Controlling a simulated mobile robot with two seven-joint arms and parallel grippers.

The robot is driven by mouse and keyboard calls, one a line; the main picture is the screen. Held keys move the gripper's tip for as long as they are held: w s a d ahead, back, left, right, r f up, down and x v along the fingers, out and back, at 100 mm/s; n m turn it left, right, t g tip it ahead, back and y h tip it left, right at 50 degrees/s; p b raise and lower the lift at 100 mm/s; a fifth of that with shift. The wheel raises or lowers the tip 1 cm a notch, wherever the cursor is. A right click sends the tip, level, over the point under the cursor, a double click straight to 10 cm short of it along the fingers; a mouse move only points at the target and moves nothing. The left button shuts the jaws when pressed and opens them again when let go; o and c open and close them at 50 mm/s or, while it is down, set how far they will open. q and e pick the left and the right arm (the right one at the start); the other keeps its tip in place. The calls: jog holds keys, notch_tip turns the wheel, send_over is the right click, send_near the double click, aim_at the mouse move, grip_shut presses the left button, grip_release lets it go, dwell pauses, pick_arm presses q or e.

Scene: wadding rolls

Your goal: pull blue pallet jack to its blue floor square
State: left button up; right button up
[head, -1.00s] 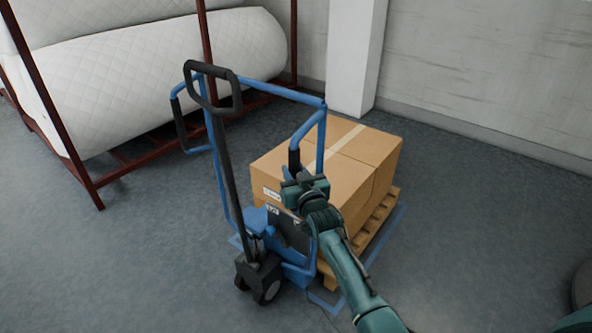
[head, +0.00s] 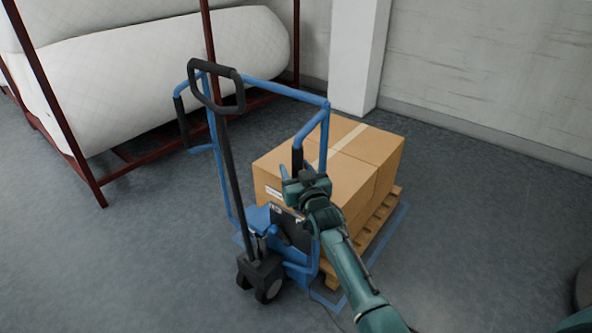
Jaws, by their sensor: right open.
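The blue pallet jack (head: 290,262) stands upright in the middle, with a black tiller loop (head: 216,88) and a blue frame with black side grips. It is at a wooden pallet (head: 375,228) carrying brown cartons (head: 345,180). The blue floor square (head: 396,228) shows as an outline around the pallet and under the jack's front part; much of it is hidden. My right gripper (head: 297,180) is open at the lower end of the jack's right black grip (head: 297,158). Whether it touches the grip I cannot tell. My left gripper is not in view.
A dark red rack (head: 88,180) with white quilted rolls (head: 150,85) stands at the back left. A white pillar (head: 354,60) and pale wall (head: 490,75) are behind the cartons. The grey floor is clear at left and front.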

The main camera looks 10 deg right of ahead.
jog(key=shift+s, duration=0.1)
pick_arm(q)
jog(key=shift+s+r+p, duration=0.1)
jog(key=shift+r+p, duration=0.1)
jog(key=shift+p, duration=0.2)
pick_arm(e)
jog(key=s+d, duration=0.1)
jog(key=s, duration=1.2)
pick_arm(q)
jog(key=p, duration=0.2)
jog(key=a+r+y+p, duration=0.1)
jog(key=p, duration=0.1)
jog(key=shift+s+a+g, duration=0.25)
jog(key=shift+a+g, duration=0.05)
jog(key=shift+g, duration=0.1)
pick_arm(e)
jog(key=s+a+f+n+g+y, duration=0.1)
jog(key=s+f+g, duration=0.2)
jog(key=s, duration=0.9)
jog(key=s+a+f+n+g+y, duration=0.1)
jog(key=s+f+g, duration=0.3)
jog(key=s+f, duration=0.4)
jog(key=s+a, duration=0.1)
jog(key=s, duration=0.4)
jog(key=shift+a, duration=0.15)
